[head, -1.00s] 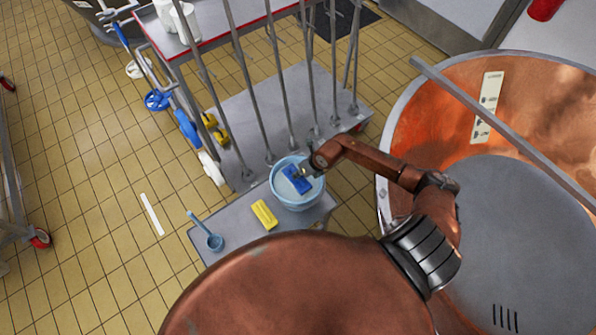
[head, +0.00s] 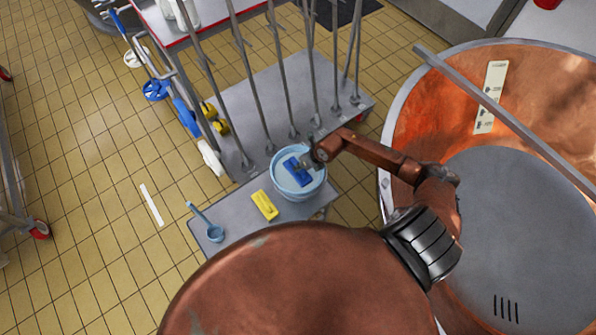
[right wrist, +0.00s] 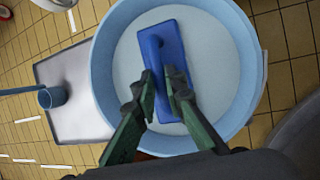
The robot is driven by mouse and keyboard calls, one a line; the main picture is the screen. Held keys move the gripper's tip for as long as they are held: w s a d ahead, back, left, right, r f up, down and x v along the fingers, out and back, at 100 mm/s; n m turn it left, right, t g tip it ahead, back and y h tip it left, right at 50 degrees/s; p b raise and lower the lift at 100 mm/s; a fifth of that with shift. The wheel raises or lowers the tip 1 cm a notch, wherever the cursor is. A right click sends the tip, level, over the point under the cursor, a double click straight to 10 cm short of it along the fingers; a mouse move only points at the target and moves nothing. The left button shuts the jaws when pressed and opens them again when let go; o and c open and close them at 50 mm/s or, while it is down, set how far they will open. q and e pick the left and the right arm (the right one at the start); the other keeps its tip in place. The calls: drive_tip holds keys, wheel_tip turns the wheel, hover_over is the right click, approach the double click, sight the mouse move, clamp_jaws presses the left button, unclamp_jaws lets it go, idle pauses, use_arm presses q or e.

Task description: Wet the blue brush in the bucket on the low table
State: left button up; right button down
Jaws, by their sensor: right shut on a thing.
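The light blue bucket (head: 299,188) stands on the low grey table (head: 240,205) and holds pale liquid. The blue brush (head: 297,171) is inside the bucket's rim, over or at the liquid; I cannot tell how deep it is. In the right wrist view the brush (right wrist: 172,50) lies long and flat within the round bucket wall (right wrist: 250,60). My right gripper (head: 308,160) is above the bucket, and its green-black fingers (right wrist: 163,92) are shut on the brush's handle. My left gripper is not in view.
A yellow brush or block (head: 264,205) and a blue ladle (head: 213,232) lie on the low table, left of the bucket. A rack with upright poles (head: 285,110) stands just behind. The big copper vat (head: 440,110) is to the right.

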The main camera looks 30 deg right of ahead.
drive_tip(key=shift+r, duration=0.1)
wheel_tip(320, 180, up, 12)
drive_tip(key=p, duration=1)
